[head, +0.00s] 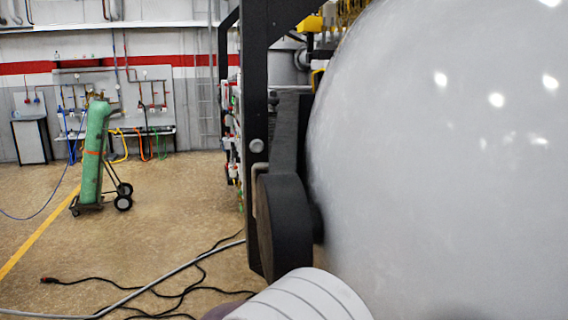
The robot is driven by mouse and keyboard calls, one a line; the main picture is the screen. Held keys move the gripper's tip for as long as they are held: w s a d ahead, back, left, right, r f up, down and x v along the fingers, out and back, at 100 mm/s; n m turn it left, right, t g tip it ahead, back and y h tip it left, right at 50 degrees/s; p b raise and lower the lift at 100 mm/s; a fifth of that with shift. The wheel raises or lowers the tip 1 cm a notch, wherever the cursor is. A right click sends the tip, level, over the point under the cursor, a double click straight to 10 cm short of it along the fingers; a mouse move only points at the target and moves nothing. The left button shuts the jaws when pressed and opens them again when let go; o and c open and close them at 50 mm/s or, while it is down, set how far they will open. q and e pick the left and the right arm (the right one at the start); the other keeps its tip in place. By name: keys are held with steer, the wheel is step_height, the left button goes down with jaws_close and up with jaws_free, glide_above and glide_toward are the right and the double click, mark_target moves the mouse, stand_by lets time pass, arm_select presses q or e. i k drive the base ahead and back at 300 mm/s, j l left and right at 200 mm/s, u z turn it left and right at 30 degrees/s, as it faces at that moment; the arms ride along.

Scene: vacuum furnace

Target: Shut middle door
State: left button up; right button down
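A large rounded grey-white door or vessel surface (450,150) fills the right half of the head view, very close to me. I cannot tell from this view whether it is the middle door, or how far open it stands. A dark hinge-like arm with a round end (285,228) sits against its left edge. A white ribbed piece (305,297) shows at the bottom centre and may be part of my own arm. No gripper fingers show in this view.
A black upright frame (256,70) stands left of the rounded surface. Black cables (185,290) and a grey hose (150,284) lie on the floor. A green gas cylinder (94,150) on a wheeled cart stands farther left. The floor between is mostly clear.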

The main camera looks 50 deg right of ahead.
mark_target(425, 172)
steer(key=i+z, duration=0.3)
steer(key=z, duration=0.2)
steer(key=i+j+z, duration=0.15)
steer(key=i+z, duration=0.15)
steer(key=z, duration=0.2)
steer(key=i+j+z, duration=0.25)
steer(key=z, duration=0.25)
steer(key=i+j+z, duration=0.2)
steer(key=z, duration=0.3)
steer(key=j+z, duration=0.15)
steer(key=z, duration=0.65)
steer(key=i+l+z, duration=0.1)
steer(key=z, duration=0.3)
steer(key=l+z, duration=0.1)
steer(key=z, duration=0.25)
